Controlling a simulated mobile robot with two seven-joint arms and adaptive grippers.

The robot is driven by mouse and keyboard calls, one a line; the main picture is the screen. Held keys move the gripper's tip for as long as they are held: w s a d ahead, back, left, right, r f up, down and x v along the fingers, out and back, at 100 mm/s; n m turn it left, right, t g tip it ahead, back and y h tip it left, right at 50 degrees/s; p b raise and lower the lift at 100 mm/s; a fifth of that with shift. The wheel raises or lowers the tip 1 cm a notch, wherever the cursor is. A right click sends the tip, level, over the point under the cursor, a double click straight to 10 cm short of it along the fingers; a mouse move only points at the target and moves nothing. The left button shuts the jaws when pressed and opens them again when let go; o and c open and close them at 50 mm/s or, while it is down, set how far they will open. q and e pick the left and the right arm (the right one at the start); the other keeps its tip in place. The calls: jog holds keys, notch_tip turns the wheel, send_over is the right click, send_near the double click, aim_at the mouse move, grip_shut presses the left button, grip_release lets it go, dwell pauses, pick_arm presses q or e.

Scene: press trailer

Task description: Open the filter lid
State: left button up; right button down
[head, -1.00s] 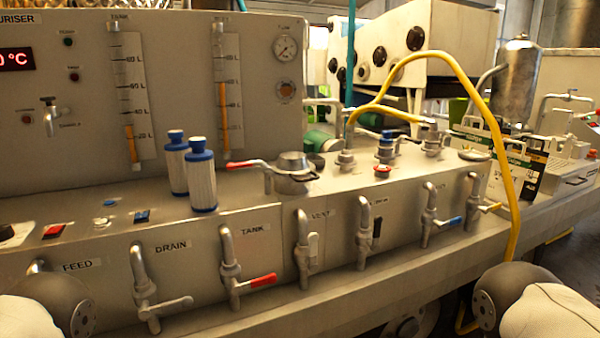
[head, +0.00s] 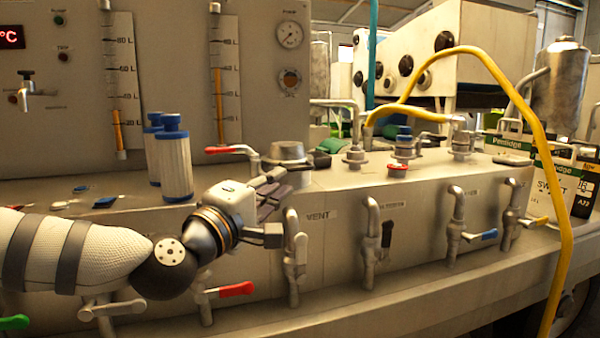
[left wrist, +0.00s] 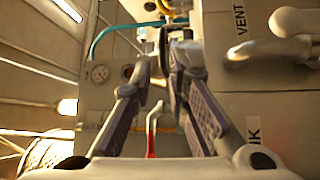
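A round metal filter housing with a grey lid (head: 289,150) stands on the top of the machine's panel, and its lid is down. A red-tipped lever (head: 224,150) reaches left from it. My left gripper (head: 276,207) is open and empty in front of the panel, below and slightly left of the housing, apart from it. In the left wrist view its two fingers (left wrist: 160,75) stand apart, with a red lever (left wrist: 151,140) seen between them. The lid cannot be clearly made out in that view. My right gripper is not in view.
Two blue-capped white filter cartridges (head: 175,160) stand left of the housing, close behind my left wrist. Taps with a red handle (head: 236,289) and a blue handle (head: 488,235) line the front. A yellow hose (head: 549,150) arches on the right. A red knob (head: 397,170) sits right of the housing.

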aim_at(297, 170)
pick_arm(q)
jog(key=x, duration=0.8)
jog(key=shift+w+d, duration=0.15)
jog(key=shift+d, duration=0.05)
grip_shut()
